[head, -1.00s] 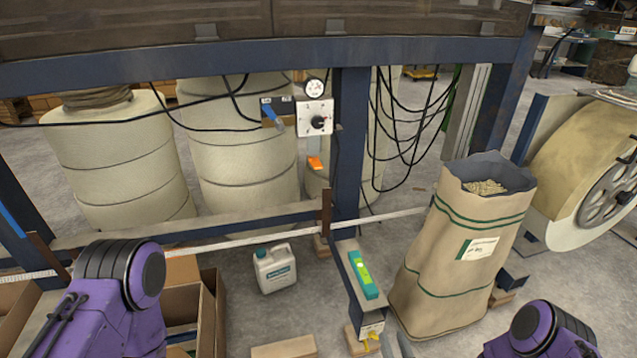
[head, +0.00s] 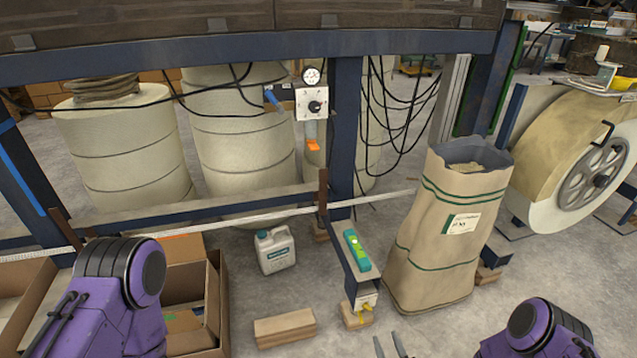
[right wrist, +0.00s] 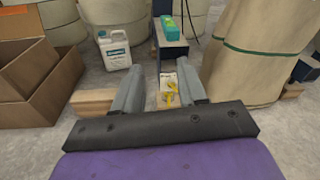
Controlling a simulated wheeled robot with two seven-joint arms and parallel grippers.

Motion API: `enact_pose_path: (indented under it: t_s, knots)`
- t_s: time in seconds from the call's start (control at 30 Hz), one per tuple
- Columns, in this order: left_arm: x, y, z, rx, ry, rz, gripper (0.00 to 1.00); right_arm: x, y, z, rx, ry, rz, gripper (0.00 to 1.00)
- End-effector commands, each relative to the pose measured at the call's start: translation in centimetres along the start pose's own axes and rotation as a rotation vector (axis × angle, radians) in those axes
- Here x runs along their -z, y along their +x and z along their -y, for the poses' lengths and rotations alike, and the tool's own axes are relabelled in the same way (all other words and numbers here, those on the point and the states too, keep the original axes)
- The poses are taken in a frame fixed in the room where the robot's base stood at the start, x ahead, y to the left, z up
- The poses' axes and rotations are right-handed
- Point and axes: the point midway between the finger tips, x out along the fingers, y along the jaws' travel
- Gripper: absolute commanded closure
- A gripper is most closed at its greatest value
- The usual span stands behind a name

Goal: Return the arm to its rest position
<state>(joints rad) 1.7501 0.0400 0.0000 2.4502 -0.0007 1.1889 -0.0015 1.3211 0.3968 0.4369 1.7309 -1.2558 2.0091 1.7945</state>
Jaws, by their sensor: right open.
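My right gripper (head: 389,345) shows at the bottom edge of the head view, with only its two grey fingers in the picture. It also shows in the right wrist view (right wrist: 161,66), where the fingers stand apart with nothing between them. Behind them are the small blue stand (right wrist: 173,48) and its yellow fittings. My purple left arm is at the lower left of the head view, but its gripper is out of the picture.
A tall paper sack (head: 447,240) stands right of the blue stand (head: 352,270), which bears a teal device (head: 357,250). A white jug (head: 275,251), wooden block (head: 285,327) and open cardboard box (head: 212,300) stand left. Bare floor lies between.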

Motion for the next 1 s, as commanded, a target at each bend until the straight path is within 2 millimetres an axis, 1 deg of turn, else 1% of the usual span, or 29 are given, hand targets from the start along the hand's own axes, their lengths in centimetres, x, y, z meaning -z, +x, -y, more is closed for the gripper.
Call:
enact_pose_path:
  t_s: [0.07,0.17,0.27,0.33,0.37,0.4,0.47,0.5,0.53,0.57,0.6,0.7,0.73,0.83,0.9,1.0]
  knots:
    - [-0.1,0.0,0.0,0.0,0.003,0.005,0.63,0.8,-0.6,-0.4,-0.015,-0.112,-0.045,0.59]
    - [-0.2,0.0,0.0,0.0,0.009,0.012,0.63,2.3,-2.0,-1.1,-0.058,-0.307,-0.132,0.59]
    - [-0.6,0.3,0.0,0.0,0.016,0.022,0.63,4.6,-4.1,-2.2,-0.142,-0.538,-0.235,0.59]
    - [-1.1,1.1,0.0,0.0,0.022,0.031,0.63,6.9,-6.2,-3.2,-0.244,-0.736,-0.316,0.59]
    - [-1.4,1.6,0.0,0.0,0.024,0.035,0.63,8.0,-7.3,-3.7,-0.3,-0.832,-0.352,0.59]
    - [-1.8,2.4,-0.1,0.0,0.028,0.041,0.63,9.8,-9.0,-4.3,-0.395,-0.971,-0.398,0.59]
    - [-2.7,4.0,-0.2,-0.001,0.036,0.051,0.63,12.7,-12.2,-5.1,-0.58,-1.2,-0.46,0.59]
    - [-3.4,5.4,-0.3,-0.001,0.041,0.059,0.63,14.9,-14.7,-5.4,-0.728,-1.354,-0.492,0.59]
    - [-3.8,6.4,-0.4,-0.001,0.045,0.064,0.63,16.3,-16.6,-5.4,-0.845,-1.461,-0.507,0.59]
    - [-4.2,7.3,-0.5,-0.002,0.047,0.068,0.63,17.4,-18.3,-5.2,-0.951,-1.55,-0.517,0.59]
    - [-4.8,8.3,-0.6,-0.002,0.051,0.073,0.63,18.6,-20.4,-4.7,-1.08,-1.646,-0.526,0.59]
    - [-5.9,10.7,-0.8,-0.003,0.059,0.083,0.63,20.8,-24.7,-3.2,-1.353,-1.808,-0.538,0.59]
    - [-6.1,11.3,-0.8,-0.003,0.06,0.085,0.63,21.2,-25.7,-2.6,-1.414,-1.836,-0.543,0.59]
    - [-6.9,13.2,-1.0,-0.004,0.063,0.09,0.63,22.4,-28.1,-0.9,-1.561,-1.896,-0.575,0.59]
    - [-7.4,14.3,-1.1,-0.004,0.064,0.091,0.63,22.9,-28.9,0.2,-1.608,-1.913,-0.613,0.59]
    - [-7.9,15.8,-1.2,-0.005,0.064,0.09,0.63,23.7,-29.2,1.5,-1.622,-1.935,-0.665,0.59]
